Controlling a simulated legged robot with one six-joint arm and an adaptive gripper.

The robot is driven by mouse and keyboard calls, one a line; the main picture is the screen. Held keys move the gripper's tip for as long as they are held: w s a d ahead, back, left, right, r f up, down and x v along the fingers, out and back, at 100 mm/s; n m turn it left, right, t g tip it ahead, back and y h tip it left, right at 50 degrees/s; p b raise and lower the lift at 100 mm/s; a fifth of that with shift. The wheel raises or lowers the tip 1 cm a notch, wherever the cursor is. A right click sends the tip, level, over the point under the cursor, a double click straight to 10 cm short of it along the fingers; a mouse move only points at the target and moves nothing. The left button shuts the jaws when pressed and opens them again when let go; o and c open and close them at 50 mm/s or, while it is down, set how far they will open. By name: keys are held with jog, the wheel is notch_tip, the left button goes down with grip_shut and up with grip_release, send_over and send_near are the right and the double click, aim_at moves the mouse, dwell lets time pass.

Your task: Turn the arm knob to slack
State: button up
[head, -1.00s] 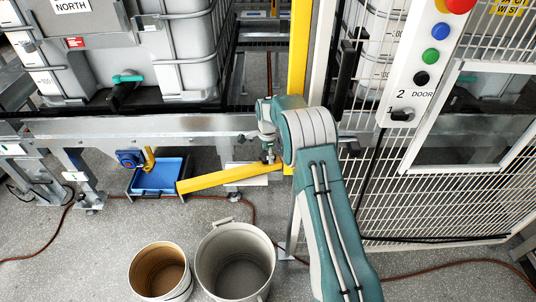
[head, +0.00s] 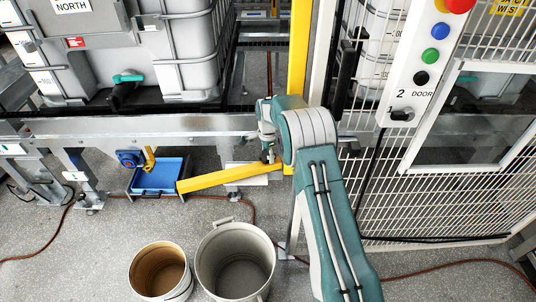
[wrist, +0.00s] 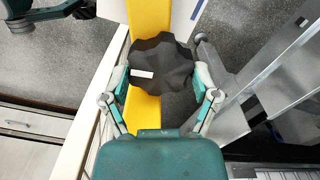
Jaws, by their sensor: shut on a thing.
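The arm knob (wrist: 160,62) is a black lobed knob with a white mark on its left side, seen in the wrist view in front of a yellow bar. My gripper (wrist: 162,78) has a finger on each side of the knob and is shut on it. In the head view my gripper (head: 268,156) is at the right end of the yellow arm (head: 225,178), by the yellow post (head: 298,60). The knob is mostly hidden there by my wrist. No lettering for slack is readable.
A steel rail (head: 170,126) runs behind my gripper, with a caged white tank (head: 150,45) above it. A blue tray (head: 157,176) and two buckets (head: 238,262) (head: 160,270) are on the floor. A door panel (head: 425,70) and mesh fence stand right.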

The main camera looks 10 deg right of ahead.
jog(key=n, duration=0.4)
jog(key=shift+w, duration=0.15)
jog(key=n, duration=0.4)
jog(key=shift+n, duration=0.4)
jog(key=n, duration=0.4)
jog(key=shift+w+a+n, duration=0.1)
jog(key=shift+n, duration=1.8)
jog(key=o, duration=1)
jog(key=shift+a, duration=0.1)
